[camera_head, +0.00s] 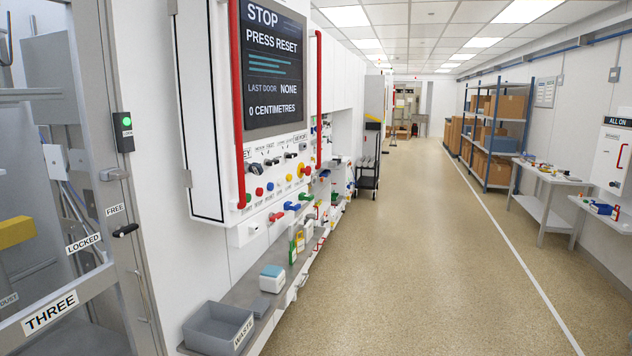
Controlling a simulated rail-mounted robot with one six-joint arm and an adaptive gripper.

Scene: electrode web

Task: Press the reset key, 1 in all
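A control panel (232,212) on the left wall carries several knobs and push buttons under a dark screen (272,75). The screen reads STOP, PRESS RESET, LAST DOOR NONE, 0 CENTIMETRES. A large red mushroom button on a yellow base (304,171) is at the right. The small labels are too small to read, so I cannot tell which is the reset key. My gripper is not in view.
Red upright bars (236,120) flank the screen. Below the panel, a shelf (262,300) holds a grey WASTE bin (218,328) and a blue-and-white box (272,277). A framed door marked THREE (50,312) stands at left. The aisle floor (400,260) is clear.

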